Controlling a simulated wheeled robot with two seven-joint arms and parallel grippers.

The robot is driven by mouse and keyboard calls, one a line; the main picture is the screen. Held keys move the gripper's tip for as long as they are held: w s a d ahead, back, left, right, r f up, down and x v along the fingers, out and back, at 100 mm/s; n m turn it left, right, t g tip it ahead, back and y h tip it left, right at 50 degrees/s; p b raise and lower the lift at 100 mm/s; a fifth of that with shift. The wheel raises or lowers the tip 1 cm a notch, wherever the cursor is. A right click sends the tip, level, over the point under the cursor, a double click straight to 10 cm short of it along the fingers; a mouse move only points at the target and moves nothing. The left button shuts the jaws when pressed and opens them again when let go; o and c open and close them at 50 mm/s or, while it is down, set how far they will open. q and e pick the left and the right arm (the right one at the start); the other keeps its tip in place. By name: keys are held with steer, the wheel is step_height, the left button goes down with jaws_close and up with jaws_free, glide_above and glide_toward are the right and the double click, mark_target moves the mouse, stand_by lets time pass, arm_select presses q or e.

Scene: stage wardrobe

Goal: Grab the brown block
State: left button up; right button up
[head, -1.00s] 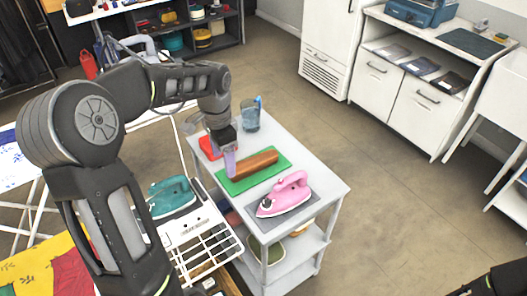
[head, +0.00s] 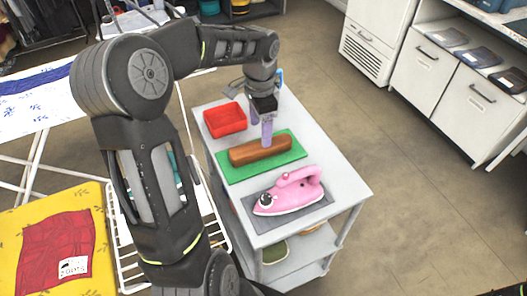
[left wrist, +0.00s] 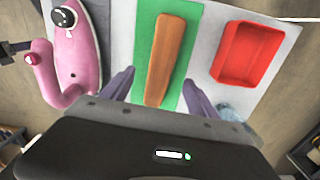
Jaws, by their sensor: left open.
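The brown block (head: 250,154) lies on a green mat (head: 291,152) on the white cart top. It is long, and it also shows in the left wrist view (left wrist: 165,55). My left gripper (head: 267,139) is open, with its purple fingers pointing down at the block in the head view. In the left wrist view the fingers (left wrist: 159,94) are spread to either side of the block's near end, with nothing held between them. I cannot tell how far above the mat the fingertips are. My right gripper is out of view.
A red tray (head: 225,119) stands behind the mat on the cart (head: 345,191). A pink iron (head: 291,193) rests on a grey pad in front of the mat. A blue translucent cup (left wrist: 232,114) is partly hidden near my left gripper. The floor right of the cart is clear.

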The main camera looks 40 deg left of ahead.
mark_target(260, 145)
arm_select(q)
steer(key=shift+s+r, duration=0.1)
steer(key=shift+f, duration=1.3)
steer(key=shift+f, duration=0.15)
step_height(260, 145, down, 5)
steer(key=shift+a+p, duration=0.1)
steer(key=shift+p, duration=0.55)
jaws_close()
